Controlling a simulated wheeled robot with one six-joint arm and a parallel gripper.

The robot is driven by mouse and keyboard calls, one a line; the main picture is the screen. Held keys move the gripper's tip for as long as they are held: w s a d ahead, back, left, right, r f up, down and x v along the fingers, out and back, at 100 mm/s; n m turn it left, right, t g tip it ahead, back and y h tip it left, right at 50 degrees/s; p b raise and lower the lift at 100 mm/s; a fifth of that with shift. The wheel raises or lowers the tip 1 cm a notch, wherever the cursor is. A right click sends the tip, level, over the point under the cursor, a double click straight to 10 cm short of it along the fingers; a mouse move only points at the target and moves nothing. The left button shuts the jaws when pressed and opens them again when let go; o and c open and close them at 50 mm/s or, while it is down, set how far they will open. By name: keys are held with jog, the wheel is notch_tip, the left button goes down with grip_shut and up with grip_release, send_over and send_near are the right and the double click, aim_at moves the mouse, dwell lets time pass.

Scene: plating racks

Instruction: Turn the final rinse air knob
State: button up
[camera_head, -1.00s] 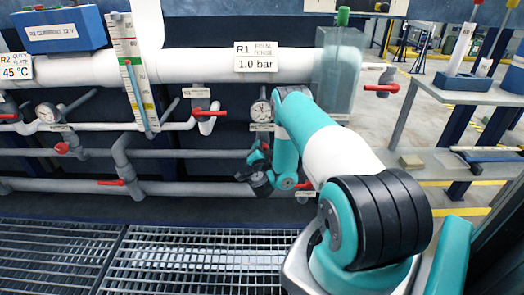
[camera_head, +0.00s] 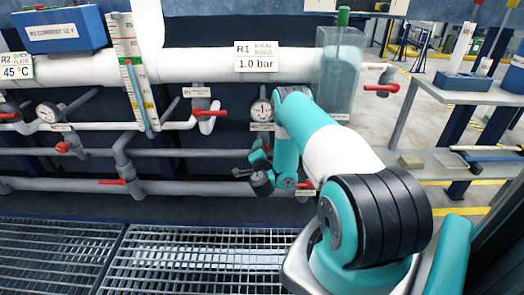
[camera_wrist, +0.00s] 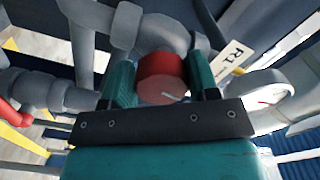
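A round red knob (camera_wrist: 161,70) with a pale pointer line on its face sits on a grey pipe fitting in the wrist view. The two teal fingers of my gripper (camera_wrist: 162,84) stand one on each side of it, and it fills the space between them with no gap to be seen. In the head view my gripper (camera_head: 258,163) is at the lower pipes, below a round gauge (camera_head: 262,111), and hides the knob there. The gauge also shows at the right in the wrist view (camera_wrist: 268,87), beside a label that starts with R1 (camera_wrist: 236,54).
An R1 sign (camera_head: 256,62) reading 1.0 bar hangs on the thick white pipe (camera_head: 200,65). Red-handled valves (camera_head: 210,113) sit to the left along the pipes. A metal grating (camera_head: 200,255) lies below. A clear tank (camera_head: 341,75) stands at the right.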

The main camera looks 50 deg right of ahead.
jog(key=o, duration=0.3)
jog(key=shift+a, duration=0.1)
jog(key=shift+p+v, duration=8.65)
jog(key=shift+p, duration=3.7)
jog(key=shift+s, duration=0.1)
